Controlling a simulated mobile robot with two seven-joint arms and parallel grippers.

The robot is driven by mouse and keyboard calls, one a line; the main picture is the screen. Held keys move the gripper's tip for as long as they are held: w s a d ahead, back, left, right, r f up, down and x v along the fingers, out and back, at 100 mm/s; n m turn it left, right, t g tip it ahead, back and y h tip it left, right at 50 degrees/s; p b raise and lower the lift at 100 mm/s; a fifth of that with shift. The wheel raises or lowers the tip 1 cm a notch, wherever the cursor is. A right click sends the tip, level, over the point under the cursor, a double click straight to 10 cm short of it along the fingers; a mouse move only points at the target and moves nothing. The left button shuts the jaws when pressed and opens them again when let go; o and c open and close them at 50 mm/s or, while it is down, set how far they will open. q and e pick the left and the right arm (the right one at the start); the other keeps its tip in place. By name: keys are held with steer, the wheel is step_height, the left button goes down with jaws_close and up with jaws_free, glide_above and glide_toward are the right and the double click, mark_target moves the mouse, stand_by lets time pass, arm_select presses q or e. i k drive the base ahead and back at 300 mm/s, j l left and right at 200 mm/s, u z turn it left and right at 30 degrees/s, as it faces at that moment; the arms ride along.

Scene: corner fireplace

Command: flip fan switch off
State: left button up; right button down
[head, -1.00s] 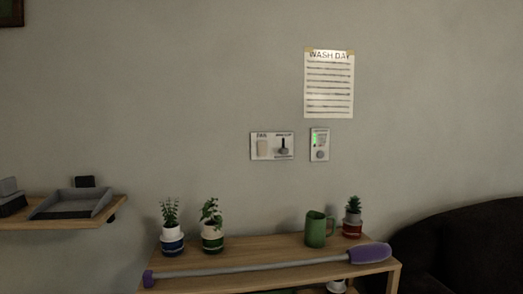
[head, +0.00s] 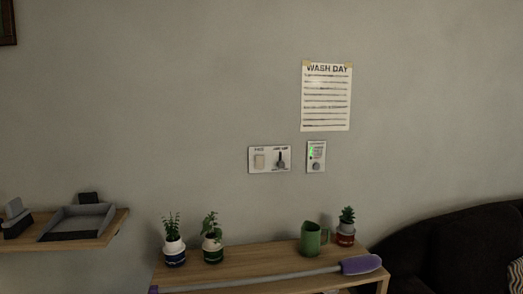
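A white switch plate (head: 270,159) is on the wall near the middle of the head view. Its left half has a pale rocker switch (head: 259,161) under small lettering that looks like "FAN". Its right half has a dark lever or slider (head: 281,159). The rocker's on or off position is too small to tell. A separate white control panel (head: 316,157) with a green light and a round knob is just to the right. Neither of my grippers shows in the head view.
A wall shelf with a grey tray (head: 78,222) is at left, a dark sofa (head: 450,240) at right. A "WASH DAY" sheet (head: 326,97) hangs above.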

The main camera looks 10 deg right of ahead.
mark_target(259, 159)
steer(key=i+l, duration=0.15)
steer(key=i, duration=0.3)
steer(key=i+l, duration=0.2)
steer(key=i, duration=0.3)
steer(key=i+l, duration=0.15)
steer(key=i, duration=0.3)
